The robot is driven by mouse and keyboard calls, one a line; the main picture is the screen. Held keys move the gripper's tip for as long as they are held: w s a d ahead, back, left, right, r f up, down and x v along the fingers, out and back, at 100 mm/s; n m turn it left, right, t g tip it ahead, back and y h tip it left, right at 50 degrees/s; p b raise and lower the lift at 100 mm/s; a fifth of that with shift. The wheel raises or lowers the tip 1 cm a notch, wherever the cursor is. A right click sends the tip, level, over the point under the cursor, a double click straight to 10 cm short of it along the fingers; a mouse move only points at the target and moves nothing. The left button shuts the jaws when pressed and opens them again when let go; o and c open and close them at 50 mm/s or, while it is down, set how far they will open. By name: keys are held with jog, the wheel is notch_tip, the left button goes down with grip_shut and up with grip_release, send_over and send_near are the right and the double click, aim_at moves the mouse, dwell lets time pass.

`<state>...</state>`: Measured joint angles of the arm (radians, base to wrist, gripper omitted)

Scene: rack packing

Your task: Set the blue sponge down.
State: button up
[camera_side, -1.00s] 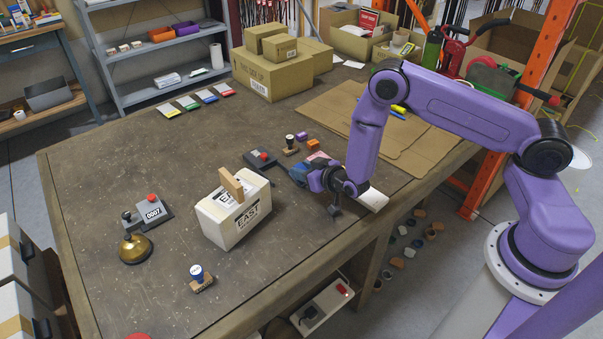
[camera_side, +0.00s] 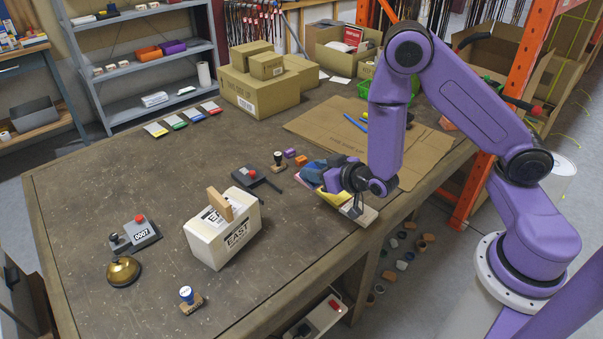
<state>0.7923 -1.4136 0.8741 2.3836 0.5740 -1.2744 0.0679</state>
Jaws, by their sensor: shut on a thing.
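The blue sponge (camera_side: 316,170) is a dark blue piece at the end of my gripper (camera_side: 332,175). My gripper is shut on it, its wrist lying low near the table's right edge. The sponge is over or beside a flat stack with pink, yellow and pale parts (camera_side: 362,214). Whether the sponge touches that stack cannot be told. My fingers are mostly hidden by the wrist and the sponge.
A white box marked EAST (camera_side: 233,239) stands to the left on the table (camera_side: 110,190). A dark device with a red button (camera_side: 254,176), a stamp (camera_side: 278,161) and small purple (camera_side: 290,153) and orange (camera_side: 301,161) blocks lie behind it. Flat cardboard (camera_side: 330,130) lies farther back.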

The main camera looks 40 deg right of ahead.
jog(key=shift+s+r, duration=2.8)
jog(key=shift+r, duration=0.85)
jog(key=shift+w+a+r+n+g+y, duration=1.9)
jog(key=shift+w+a+n+y, duration=0.5)
jog(key=shift+w+a+n, duration=0.95)
jog(key=shift+w+a+r+n+g+y, duration=1.95)
jog(key=shift+w+a, duration=0.95)
jog(key=shift+a, duration=1.1)
jog(key=w+d+f+n+g+y, duration=0.1)
jog(key=w+d+f+n+g, duration=0.2)
jog(key=d, duration=0.4)
jog(key=d+f+n+g, duration=0.3)
jog(key=d+f+n, duration=0.15)
jog(key=d, duration=0.35)
jog(key=shift+w+a+f, duration=0.1)
jog(key=shift+a+f, duration=0.1)
jog(key=shift+f, duration=4.15)
jog(key=shift+w+a+f, duration=0.1)
jog(key=shift+a+f, duration=0.05)
jog(key=shift+f, duration=4.15)
jog(key=shift+f, duration=0.65)
